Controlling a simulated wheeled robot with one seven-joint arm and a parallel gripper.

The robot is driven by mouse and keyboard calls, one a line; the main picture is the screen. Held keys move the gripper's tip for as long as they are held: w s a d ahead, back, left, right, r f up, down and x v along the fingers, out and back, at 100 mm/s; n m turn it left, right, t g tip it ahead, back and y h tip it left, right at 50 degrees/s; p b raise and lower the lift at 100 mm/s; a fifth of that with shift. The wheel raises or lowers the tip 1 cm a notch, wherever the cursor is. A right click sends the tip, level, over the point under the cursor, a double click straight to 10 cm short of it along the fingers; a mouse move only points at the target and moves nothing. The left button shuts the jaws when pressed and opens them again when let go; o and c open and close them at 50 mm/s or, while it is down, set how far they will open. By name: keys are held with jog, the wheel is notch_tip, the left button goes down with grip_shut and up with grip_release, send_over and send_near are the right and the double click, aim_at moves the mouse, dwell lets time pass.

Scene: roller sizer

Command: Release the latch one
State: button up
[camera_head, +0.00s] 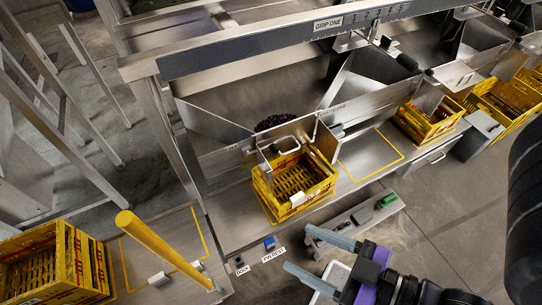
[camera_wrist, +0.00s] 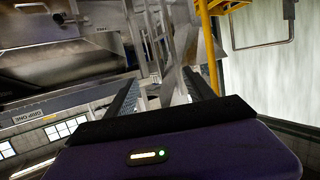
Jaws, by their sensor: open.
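My gripper (camera_head: 297,248) is open, with its two grey fingers apart and nothing seen between them. It is in front of the metal machine, below and right of the yellow crate (camera_head: 322,184). In the wrist view my gripper (camera_wrist: 160,80) also shows spread fingers. I cannot make out the latch's state.
A low metal bench (camera_head: 350,225) with a green item stands close to my gripper. Another yellow crate (camera_head: 432,118) stands to the right. A yellow post (camera_head: 160,247) rises at the left. Labels reading DOCK (camera_head: 242,270) and PIN REST (camera_head: 272,255) are at the front edge.

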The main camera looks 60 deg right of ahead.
jog(key=w+d+f+h+b, duration=0.1)
jog(key=f+b, duration=0.2)
jog(key=w+d+f+m+h+b, duration=0.1)
jog(key=w+f+b, duration=0.1)
jog(key=f+b, duration=0.1)
jog(key=w+d+f+t+h+b, duration=0.1)
jog(key=w+d+f+b, duration=0.1)
jog(key=f, duration=0.1)
jog(key=shift+w+d+m+b, duration=0.1)
jog(key=shift+w+m+b, duration=0.05)
jog(key=shift+m+b, duration=0.25)
grip_shut()
jog(key=w+d+f+n+h+b, duration=0.4)
jog(key=w+d+f+n+b, duration=0.2)
jog(key=d+f+n+b, duration=0.5)
jog(key=w+d+f+n+t+h+b, duration=0.1)
jog(key=w+d+f+n+h+b, duration=0.3)
jog(key=w+d+f+n+b, duration=0.3)
jog(key=shift+w+d+f+n+h+b, duration=0.35)
jog(key=shift+d+f+n+b, duration=2.45)
jog(key=shift+n, duration=2.2)
jog(key=shift+d+f+p, duration=0.25)
jog(key=shift+f+p, duration=0.25)
jog(key=shift+f, duration=0.25)
